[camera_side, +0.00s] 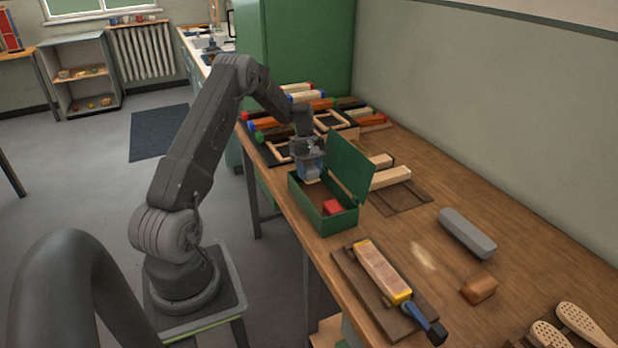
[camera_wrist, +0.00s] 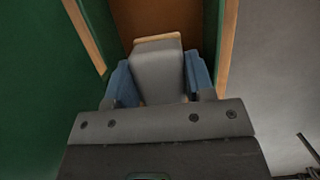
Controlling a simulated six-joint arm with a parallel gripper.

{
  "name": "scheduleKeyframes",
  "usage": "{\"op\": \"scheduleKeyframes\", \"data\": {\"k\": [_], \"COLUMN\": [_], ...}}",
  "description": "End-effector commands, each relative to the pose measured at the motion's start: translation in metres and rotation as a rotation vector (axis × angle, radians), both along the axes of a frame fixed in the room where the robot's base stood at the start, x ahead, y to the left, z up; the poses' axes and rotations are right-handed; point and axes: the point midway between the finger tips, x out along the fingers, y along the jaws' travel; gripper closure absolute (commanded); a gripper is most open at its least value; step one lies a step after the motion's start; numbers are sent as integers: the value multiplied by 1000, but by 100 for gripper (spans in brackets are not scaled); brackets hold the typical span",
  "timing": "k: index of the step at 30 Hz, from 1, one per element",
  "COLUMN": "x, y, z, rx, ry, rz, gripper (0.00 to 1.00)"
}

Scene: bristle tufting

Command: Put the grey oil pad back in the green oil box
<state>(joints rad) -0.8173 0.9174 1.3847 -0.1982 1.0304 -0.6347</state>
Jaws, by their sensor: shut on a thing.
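The green oil box (camera_side: 338,219) stands on the bench with its lid (camera_side: 349,165) open and upright on the right side. A red block (camera_side: 333,207) lies inside at its near end. My gripper (camera_side: 310,173) is over the far end of the box, pointing down. In the wrist view my gripper (camera_wrist: 158,85) has its blue fingers shut on the grey oil pad (camera_wrist: 158,70), which has a tan edge. The pad is over the box's brown inside (camera_wrist: 170,18), between its side walls. I cannot tell whether the pad touches the floor of the box.
A long grey block (camera_side: 467,233) and a brown block (camera_side: 479,290) lie on the bench to the right. A board with a yellow-ended block and a blue-handled tool (camera_side: 385,275) lies in front. Several coloured bars (camera_side: 290,120) lie behind the box.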

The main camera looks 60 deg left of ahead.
Motion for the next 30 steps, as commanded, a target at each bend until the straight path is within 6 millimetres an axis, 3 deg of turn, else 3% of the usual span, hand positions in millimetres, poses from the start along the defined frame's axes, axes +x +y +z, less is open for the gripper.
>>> {"op": "scheduleKeyframes", "data": {"k": [6, 17, 18, 25, 30], "x": [-1, -1, -1, -1, -1], "y": [0, 0, 0, 0, 0], "z": [-30, -33, -34, -33, -33], "rx": [-1, 0, 1, 0, 0], "ry": [2, 1, 0, 1, 1], "rz": [0, 0, 0, 0, 0], "gripper": [70, 70, 50, 28, 26]}}
